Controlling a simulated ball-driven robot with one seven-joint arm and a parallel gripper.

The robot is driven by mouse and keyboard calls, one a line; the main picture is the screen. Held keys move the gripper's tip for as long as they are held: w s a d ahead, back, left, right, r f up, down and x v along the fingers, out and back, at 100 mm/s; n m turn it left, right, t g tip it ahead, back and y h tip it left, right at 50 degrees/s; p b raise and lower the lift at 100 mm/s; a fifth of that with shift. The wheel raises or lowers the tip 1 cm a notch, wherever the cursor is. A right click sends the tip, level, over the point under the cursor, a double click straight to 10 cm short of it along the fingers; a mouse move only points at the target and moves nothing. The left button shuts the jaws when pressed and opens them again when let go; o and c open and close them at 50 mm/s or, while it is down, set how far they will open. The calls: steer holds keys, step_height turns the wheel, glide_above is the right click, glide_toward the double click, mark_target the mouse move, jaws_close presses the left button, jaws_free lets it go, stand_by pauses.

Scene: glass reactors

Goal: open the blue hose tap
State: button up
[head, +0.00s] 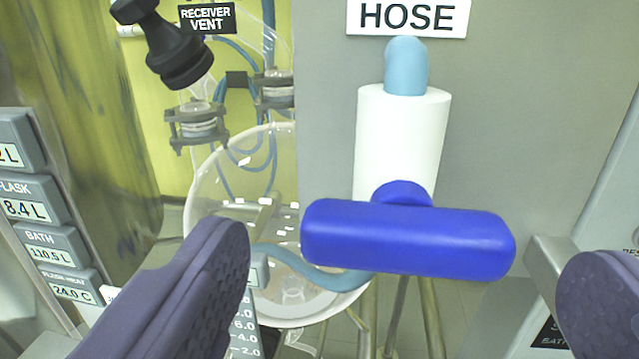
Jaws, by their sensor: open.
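The blue hose tap (408,237) has a thick bar handle lying across the picture, nearly level, its right end slightly lower. It sits on the front of a white upright cylinder (403,138) under a sign reading HOSE (408,17). A light blue hose end (405,66) goes into the top of the cylinder. My gripper (415,290) is open, with one dark padded finger at the lower left and the other at the lower right edge. The handle lies between and above the fingers in the picture; I see no contact.
A round glass vessel (225,195) stands behind and left of the tap, with a blue hose (305,268) crossing it. A black knob (178,55) hangs at upper left by the RECEIVER VENT sign (207,18). Grey display panels (35,198) line the left edge.

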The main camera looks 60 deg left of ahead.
mark_target(410, 244)
steer(key=x, duration=0.5)
steer(key=shift+d, duration=0.15)
steer(key=c, duration=0.8)
steer(key=shift+b, duration=0.3)
steer(key=shift+c, duration=0.2)
